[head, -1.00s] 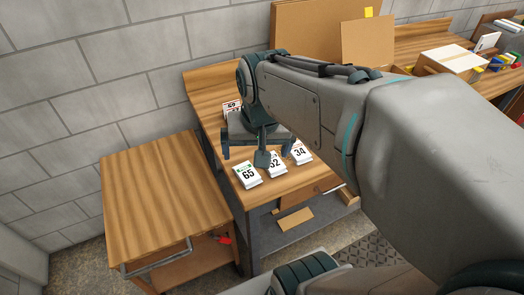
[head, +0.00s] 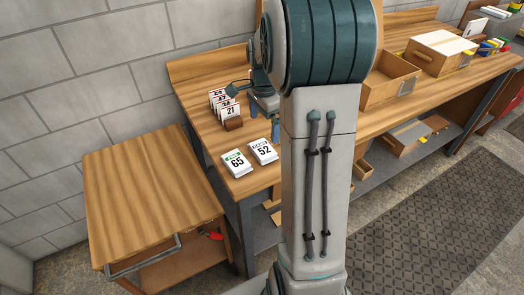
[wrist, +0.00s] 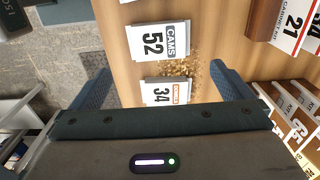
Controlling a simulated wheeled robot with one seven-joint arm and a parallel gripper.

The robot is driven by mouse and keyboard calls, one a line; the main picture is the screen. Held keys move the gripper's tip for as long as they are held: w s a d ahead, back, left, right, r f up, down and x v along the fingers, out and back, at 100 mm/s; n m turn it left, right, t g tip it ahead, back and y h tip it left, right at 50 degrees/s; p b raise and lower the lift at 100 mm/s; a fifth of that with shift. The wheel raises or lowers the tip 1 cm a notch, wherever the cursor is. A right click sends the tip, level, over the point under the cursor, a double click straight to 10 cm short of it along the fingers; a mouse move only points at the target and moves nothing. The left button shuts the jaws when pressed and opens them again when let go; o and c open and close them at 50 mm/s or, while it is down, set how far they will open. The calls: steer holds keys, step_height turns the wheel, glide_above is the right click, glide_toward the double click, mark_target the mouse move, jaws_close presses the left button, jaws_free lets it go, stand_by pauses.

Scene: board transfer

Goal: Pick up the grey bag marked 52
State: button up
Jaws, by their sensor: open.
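The bag marked 52 (head: 264,151) lies flat near the front edge of the workbench in the head view, just right of the bag marked 65 (head: 236,163). In the wrist view the 52 bag (wrist: 157,42) shows a pale face with a CAMS label, beyond my fingertips. My gripper (wrist: 160,72) is open and empty, its two blue fingers spread wide. A bag marked 34 (wrist: 166,92) shows between the fingers; my arm hides it in the head view.
A rack of upright numbered cards (head: 226,107), 21 in front, stands behind the bags. An open wooden box (head: 390,82) is to the right on the bench. A lower wooden cart (head: 150,195) with a bare top stands at left. Small crumbs (wrist: 178,68) lie between the bags.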

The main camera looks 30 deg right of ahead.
glide_above(263, 148)
step_height(263, 148, down, 4)
steer(key=shift+d+f, duration=0.1)
steer(key=shift+f, duration=0.1)
steer(key=shift+a+f+p, duration=0.2)
steer(key=shift+f+p, duration=0.35)
steer(key=shift+f, duration=2.05)
steer(key=c, duration=1.2)
steer(key=shift+o, duration=0.2)
